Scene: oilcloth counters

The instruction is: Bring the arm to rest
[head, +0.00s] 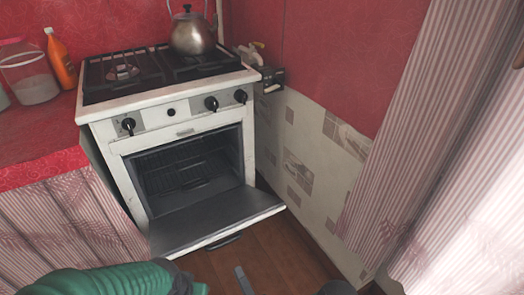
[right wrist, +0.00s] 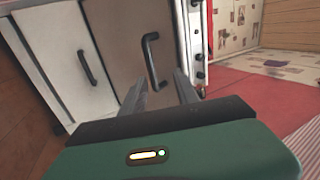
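My right gripper (right wrist: 161,78) shows in the right wrist view with its two grey fingers apart and nothing between them. The fingers point toward a brown cabinet panel with a black handle (right wrist: 151,60); I cannot tell how far off it is. In the head view a green arm link of mine lies along the bottom edge. A thin grey piece, which looks like a gripper finger, shows at the bottom centre over the wooden floor. My left gripper cannot be made out.
A white stove (head: 172,118) stands with its oven door (head: 215,216) folded down over the floor. A kettle (head: 191,32) is on top. An orange bottle (head: 60,58) and a glass jar (head: 30,75) stand on the red counter (head: 35,140). Striped curtains (head: 420,120) hang at the right.

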